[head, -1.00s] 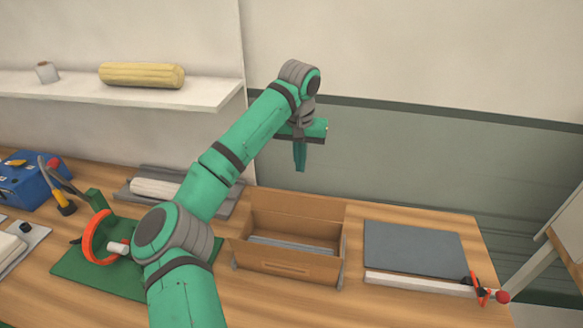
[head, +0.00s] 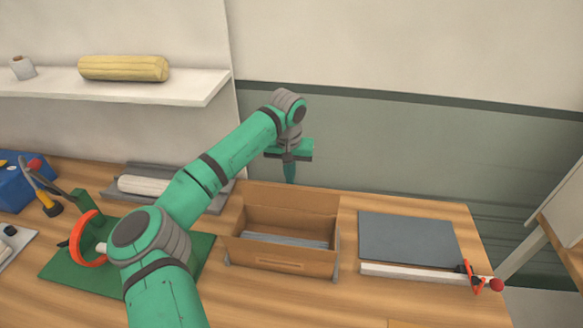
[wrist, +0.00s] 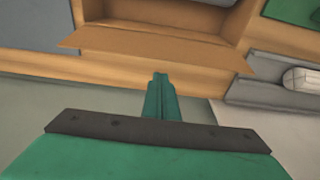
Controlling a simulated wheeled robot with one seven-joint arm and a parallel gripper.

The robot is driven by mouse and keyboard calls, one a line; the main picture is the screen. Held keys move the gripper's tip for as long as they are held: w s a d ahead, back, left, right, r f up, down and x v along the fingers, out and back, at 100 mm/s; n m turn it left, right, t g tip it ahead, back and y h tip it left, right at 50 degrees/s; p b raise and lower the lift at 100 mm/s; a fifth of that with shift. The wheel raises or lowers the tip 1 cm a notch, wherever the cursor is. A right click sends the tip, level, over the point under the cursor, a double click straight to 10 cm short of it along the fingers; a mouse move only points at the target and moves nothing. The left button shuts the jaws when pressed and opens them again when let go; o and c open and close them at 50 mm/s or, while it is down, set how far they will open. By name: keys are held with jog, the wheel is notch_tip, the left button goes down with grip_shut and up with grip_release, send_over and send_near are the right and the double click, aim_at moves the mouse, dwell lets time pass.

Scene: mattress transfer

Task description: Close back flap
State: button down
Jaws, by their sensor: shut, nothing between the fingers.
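An open brown cardboard box (head: 265,253) stands on the wooden table, with a flat grey piece (head: 285,240) inside it. Its back flap (head: 292,199) stands up and leans outward from the box's rear edge. In the wrist view the back flap (wrist: 155,48) spreads below the box opening, toward my fingers. My gripper (head: 290,178) is shut and empty, pointing down behind the box, with its tips near the height of the flap's top edge. In the wrist view my gripper (wrist: 160,80) is just beyond the flap's outer edge, seemingly apart from it.
A dark grey panel (head: 408,238) and a white strip (head: 415,272) with an orange-red tool (head: 472,277) lie to the right. A green mat (head: 195,258) and a grey tray with a white roll (head: 145,185) are to the left. The wall is behind the table.

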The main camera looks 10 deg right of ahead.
jog(key=shift+s+a+r, duration=0.1)
jog(key=shift+s+a, duration=0.15)
jog(key=shift+s, duration=0.2)
jog(key=shift+s+a+r, duration=0.1)
jog(key=shift+s+a, duration=0.1)
jog(key=shift+s, duration=0.25)
